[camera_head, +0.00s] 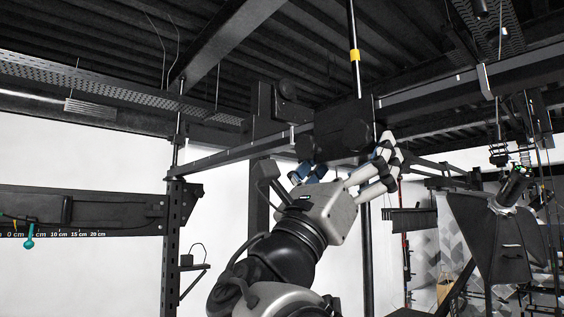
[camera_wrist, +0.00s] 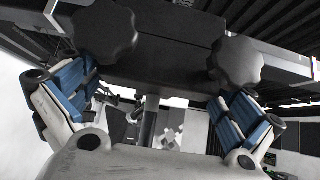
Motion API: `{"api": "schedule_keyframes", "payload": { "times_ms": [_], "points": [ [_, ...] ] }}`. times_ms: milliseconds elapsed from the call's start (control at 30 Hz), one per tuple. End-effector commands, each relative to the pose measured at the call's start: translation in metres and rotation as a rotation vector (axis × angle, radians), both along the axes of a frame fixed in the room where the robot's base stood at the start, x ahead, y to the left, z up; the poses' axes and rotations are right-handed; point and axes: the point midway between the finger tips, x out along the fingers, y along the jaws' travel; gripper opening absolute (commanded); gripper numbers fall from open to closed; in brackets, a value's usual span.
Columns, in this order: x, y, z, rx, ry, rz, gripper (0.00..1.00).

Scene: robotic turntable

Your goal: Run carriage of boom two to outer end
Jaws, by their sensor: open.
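A black carriage block (camera_head: 345,118) sits on a dark horizontal boom (camera_head: 232,152) in the head view. A vertical rod (camera_head: 351,30) with a yellow band stands above it. In the wrist view the carriage (camera_wrist: 165,62) fills the top middle, with a lobed black knob (camera_wrist: 103,33) at left and another knob (camera_wrist: 236,62) at right. My gripper (camera_head: 345,160) is open just below and in front of the carriage. Its blue-padded fingers (camera_wrist: 158,88) are spread below the knobs with nothing between them. Contact with the carriage cannot be told. No boom number is readable.
A dark upright post (camera_head: 173,230) stands at left, beside a rail with a centimetre scale (camera_head: 60,234). A large black lamp-like hood (camera_head: 490,235) and hanging cables crowd the right. Beams and perforated trays (camera_head: 60,75) run overhead.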

Motion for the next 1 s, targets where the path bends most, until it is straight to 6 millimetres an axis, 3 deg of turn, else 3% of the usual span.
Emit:
{"api": "schedule_keyframes", "payload": {
  "times_ms": [167,900,1000],
  "points": [
    [0.0001,0.0002,-0.0005,0.000,0.000,0.000,0.99],
    [-0.0003,0.0002,-0.0004,0.000,-0.001,-0.001,0.50],
    [-0.0006,-0.0001,-0.0004,0.000,-0.001,-0.001,0.49]
  ]
}}
